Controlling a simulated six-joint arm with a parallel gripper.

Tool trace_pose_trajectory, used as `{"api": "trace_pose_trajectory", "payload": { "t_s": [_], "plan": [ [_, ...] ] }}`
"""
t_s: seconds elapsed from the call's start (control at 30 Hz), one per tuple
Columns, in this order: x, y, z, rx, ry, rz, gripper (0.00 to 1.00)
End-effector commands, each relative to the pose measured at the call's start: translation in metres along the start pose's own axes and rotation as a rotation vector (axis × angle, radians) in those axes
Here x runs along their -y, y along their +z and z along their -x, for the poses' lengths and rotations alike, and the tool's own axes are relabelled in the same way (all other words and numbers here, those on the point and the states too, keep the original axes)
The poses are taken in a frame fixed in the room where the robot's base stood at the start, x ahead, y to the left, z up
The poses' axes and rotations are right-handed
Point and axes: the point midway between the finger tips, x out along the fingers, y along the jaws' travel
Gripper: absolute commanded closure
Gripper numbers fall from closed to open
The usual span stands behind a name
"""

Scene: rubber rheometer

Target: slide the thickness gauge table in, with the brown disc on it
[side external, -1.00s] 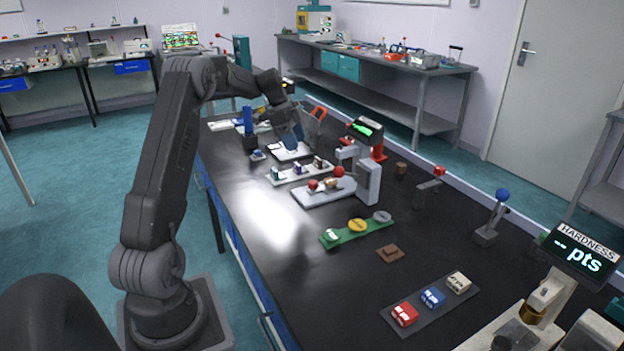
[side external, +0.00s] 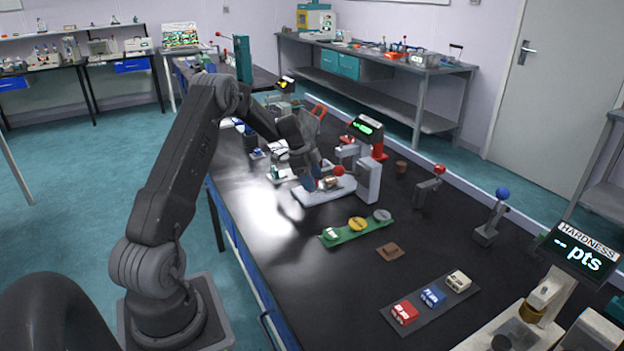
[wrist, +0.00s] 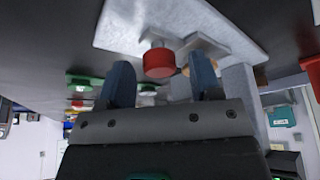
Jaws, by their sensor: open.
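The thickness gauge stands on a pale base plate (side external: 330,193) with a light grey upright (side external: 368,181) at its right end. A small brown disc (side external: 331,181) shows on it beside my fingers. A red ball (side external: 338,170) is above the disc, in front of the upright. My gripper (side external: 309,182) is open and low over the left end of the base, hiding the red knob there in the side view. In the wrist view, that red knob (wrist: 159,63) shows between my two blue-grey fingers (wrist: 160,78). I cannot tell whether they touch it. The sliding table is mostly hidden.
A green strip (side external: 345,235) with round pieces lies in front of the gauge, then a brown plate (side external: 389,251) and a dark tray (side external: 412,321) of coloured blocks. A red-knobbed lever (side external: 431,184) stands to the right. The bench left of the strip is clear.

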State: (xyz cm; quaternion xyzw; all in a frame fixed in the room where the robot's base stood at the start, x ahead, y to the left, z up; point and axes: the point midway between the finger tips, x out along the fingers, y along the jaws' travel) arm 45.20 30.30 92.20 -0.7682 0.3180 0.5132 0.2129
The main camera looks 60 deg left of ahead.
Motion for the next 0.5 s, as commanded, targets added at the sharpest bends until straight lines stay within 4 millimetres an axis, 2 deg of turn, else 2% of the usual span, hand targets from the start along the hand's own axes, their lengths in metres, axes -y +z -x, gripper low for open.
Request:
{"api": "trace_pose_trajectory", "payload": {
  "t_s": [0.27, 0.5],
  "plan": [
    [-0.0001, -0.0002, -0.0015, 0.000, 0.000, 0.000, 0.42],
    [-0.0001, -0.0001, -0.0013, 0.000, 0.000, 0.000, 0.65]
  ]
}}
